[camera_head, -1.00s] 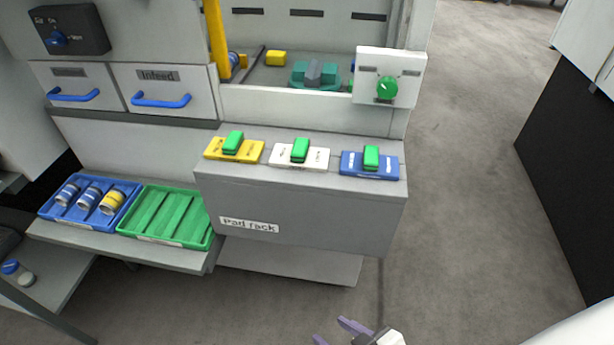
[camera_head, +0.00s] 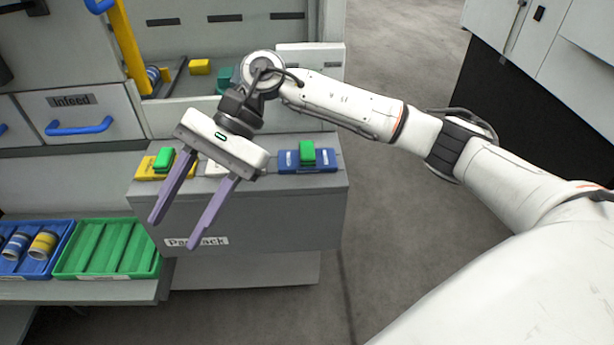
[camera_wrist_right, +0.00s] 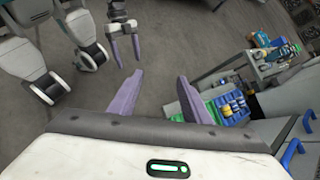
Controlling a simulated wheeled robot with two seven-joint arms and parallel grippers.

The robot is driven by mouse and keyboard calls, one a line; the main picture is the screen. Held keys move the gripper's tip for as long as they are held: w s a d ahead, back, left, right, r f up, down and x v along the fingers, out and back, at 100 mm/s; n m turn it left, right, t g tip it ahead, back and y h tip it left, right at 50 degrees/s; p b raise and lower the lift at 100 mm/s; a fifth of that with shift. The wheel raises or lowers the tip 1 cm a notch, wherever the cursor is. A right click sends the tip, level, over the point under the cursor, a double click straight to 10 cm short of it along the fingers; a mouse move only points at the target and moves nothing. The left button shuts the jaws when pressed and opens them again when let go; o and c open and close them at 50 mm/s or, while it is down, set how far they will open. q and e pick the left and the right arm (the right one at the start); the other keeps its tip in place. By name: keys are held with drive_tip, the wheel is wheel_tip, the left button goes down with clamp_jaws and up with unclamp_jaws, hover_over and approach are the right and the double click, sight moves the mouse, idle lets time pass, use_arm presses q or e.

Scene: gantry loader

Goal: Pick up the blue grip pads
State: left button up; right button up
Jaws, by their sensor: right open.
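The blue grip pads (camera_head: 308,160), a blue plate with a green block on top, sit at the right end of the grey pad rack (camera_head: 275,205). My right gripper (camera_head: 173,233) is open and empty, with purple fingers apart. It hangs in front of the rack's left part, to the left of the blue pads and apart from them. Its body hides most of the white pads (camera_head: 214,168). In the right wrist view nothing is between its fingers (camera_wrist_right: 152,92). My left gripper (camera_wrist_right: 126,62) shows there too, fingers apart and empty.
The yellow pads (camera_head: 150,168) stand at the rack's left end. A green tray (camera_head: 110,250) and a blue tray (camera_head: 38,270) with cans are on a shelf at lower left. An Infeed drawer (camera_head: 85,115) is above. Floor right of the rack is clear.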

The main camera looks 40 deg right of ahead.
drive_tip(key=w+d+r+n+t+h, duration=0.1)
drive_tip(key=w+d+h, duration=0.15)
drive_tip(key=d, duration=0.35)
drive_tip(key=w+d+r+n+t+h, duration=0.1)
drive_tip(key=w+d+r+n+h, duration=0.15)
drive_tip(key=d, duration=0.45)
wheel_tip(320, 180, up, 5)
drive_tip(key=h, duration=0.5)
hover_over(307, 149)
wheel_tip(307, 149, down, 4)
drive_tip(key=shift+r+t, duration=0.1)
drive_tip(key=shift+t, duration=0.2)
drive_tip(key=shift+n, duration=0.25)
drive_tip(key=shift+f, duration=3.05)
drive_tip(key=shift+r, duration=0.1)
clamp_jaws()
